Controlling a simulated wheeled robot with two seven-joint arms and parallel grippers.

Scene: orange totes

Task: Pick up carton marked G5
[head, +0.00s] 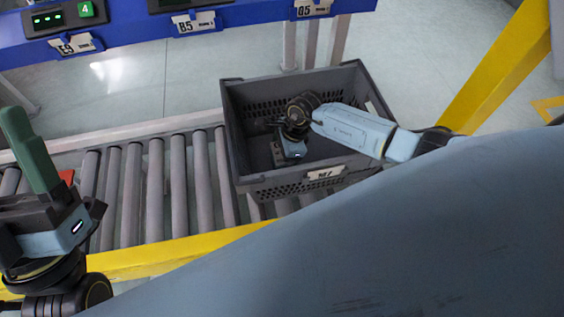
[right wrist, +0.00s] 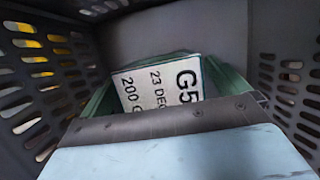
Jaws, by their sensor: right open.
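The carton marked G5 (right wrist: 158,88) shows in the right wrist view by its white label, with "G5", "23 DEC" and "200 G" on it. It lies inside the grey crate (head: 285,186). Green surfaces flank the label; I cannot tell whether they are carton or gripper fingers. My right gripper (head: 291,151) reaches down into the crate, open, close to the carton. In the head view the arm and gripper hide the carton. My left gripper (head: 38,165) is at the far left, pointing up with a long green piece, away from the crate; its jaw state is unclear.
The crate stands on a roller conveyor (head: 157,185) with a yellow front rail (head: 160,255). A blue beam (head: 140,35) with labels E9, B5 and G5 runs along the back. A yellow post (head: 497,68) stands at right. The crate's slotted walls (right wrist: 35,75) enclose my right gripper closely.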

